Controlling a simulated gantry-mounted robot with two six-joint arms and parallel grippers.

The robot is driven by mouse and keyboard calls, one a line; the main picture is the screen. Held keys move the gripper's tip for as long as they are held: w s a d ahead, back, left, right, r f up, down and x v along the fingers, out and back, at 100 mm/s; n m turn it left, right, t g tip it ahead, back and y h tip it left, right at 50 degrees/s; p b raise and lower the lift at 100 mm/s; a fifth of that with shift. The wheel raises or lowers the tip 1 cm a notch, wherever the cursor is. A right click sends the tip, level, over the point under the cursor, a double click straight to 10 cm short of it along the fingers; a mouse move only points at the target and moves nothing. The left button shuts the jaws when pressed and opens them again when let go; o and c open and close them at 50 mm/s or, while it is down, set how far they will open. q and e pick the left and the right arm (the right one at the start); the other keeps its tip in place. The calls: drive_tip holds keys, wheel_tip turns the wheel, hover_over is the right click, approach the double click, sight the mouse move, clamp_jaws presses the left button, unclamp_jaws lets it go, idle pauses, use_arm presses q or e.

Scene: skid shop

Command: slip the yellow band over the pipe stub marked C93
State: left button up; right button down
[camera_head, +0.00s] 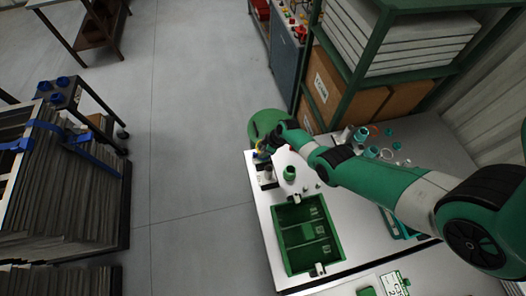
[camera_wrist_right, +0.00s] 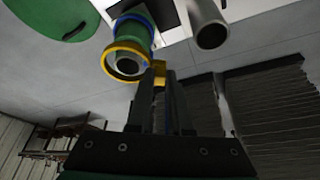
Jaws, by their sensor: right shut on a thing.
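The yellow band (camera_wrist_right: 106,69) is a ring with a small tab, and my right gripper (camera_wrist_right: 166,76) is shut on that tab. In the wrist view the ring encircles the open end of a grey pipe stub (camera_wrist_right: 127,66); I cannot tell whether it is over the end or just in front of it. A blue band (camera_wrist_right: 148,28) sits further along the same stub. A second, bare grey stub (camera_wrist_right: 210,28) stands beside it. In the head view the yellow band (camera_head: 260,146) shows small by my right gripper (camera_head: 262,151). No C93 mark is readable. My left gripper is out of view.
A green tray (camera_head: 282,245) with compartments lies on the white table (camera_head: 262,215). A green jar-like piece (camera_head: 289,173) stands near the stubs. Small loose parts lie to the right (camera_head: 372,151).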

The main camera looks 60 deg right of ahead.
drive_tip(key=shift+f, duration=0.35)
drive_tip(key=shift+f+b, duration=0.4)
drive_tip(key=shift+b, duration=0.2)
drive_tip(key=shift+f+b, duration=0.95)
idle(2.6)
drive_tip(key=shift+f, duration=0.25)
drive_tip(key=shift+c, duration=2)
unclamp_jaws()
